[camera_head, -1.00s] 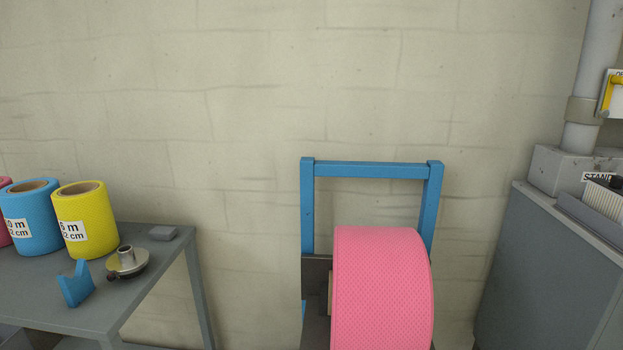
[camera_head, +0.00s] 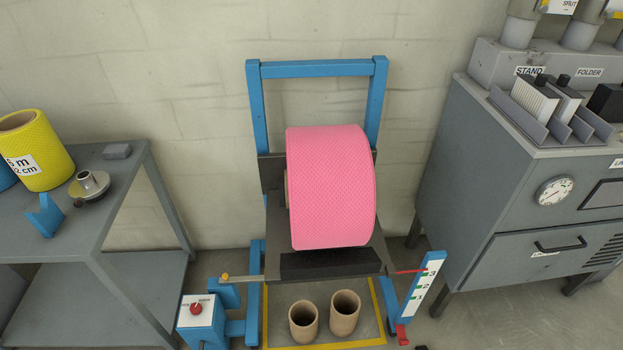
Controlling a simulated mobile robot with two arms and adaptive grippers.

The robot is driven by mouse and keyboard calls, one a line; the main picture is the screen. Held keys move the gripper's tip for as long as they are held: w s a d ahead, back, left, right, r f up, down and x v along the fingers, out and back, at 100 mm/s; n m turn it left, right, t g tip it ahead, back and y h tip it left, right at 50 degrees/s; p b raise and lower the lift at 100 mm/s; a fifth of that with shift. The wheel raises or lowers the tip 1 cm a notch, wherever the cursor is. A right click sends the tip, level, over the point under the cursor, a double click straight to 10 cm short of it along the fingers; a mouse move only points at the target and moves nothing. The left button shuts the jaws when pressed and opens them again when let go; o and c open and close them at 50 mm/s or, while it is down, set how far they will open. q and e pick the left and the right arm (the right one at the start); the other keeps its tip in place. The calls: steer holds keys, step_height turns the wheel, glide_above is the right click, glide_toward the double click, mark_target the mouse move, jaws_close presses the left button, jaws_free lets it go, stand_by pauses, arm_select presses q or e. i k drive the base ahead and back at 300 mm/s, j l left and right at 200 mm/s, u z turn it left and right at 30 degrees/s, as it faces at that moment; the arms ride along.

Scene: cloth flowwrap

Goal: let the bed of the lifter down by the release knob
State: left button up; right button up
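The lifter has a blue upright frame (camera_head: 318,69) against the wall. Its dark bed (camera_head: 330,264) is raised above the floor and carries a large pink roll (camera_head: 330,188). A white box with a red knob (camera_head: 196,308) stands at the lifter's front left; its small lettering is too small to read. A white level scale (camera_head: 425,285) with green marks stands at the front right, with a red pointer (camera_head: 408,271) from the bed near its upper part. Neither of my grippers is in view.
Two brown cardboard cores (camera_head: 345,313) stand on the floor inside a yellow outline (camera_head: 325,347) in front of the lifter. A grey table (camera_head: 118,188) at left holds a yellow roll (camera_head: 36,150), a metal flanged part (camera_head: 90,186) and a blue bracket (camera_head: 45,215). A grey machine (camera_head: 480,165) stands at right.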

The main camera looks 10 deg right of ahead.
mark_target(196, 309)
steer(key=i+j, duration=0.15)
steer(key=j, duration=0.2)
steer(key=i+j+z, duration=0.1)
steer(key=j, duration=0.2)
steer(key=i+j, duration=0.2)
steer(key=j, duration=0.15)
steer(key=i+j, duration=0.15)
steer(key=j, duration=0.2)
steer(key=z, duration=0.05)
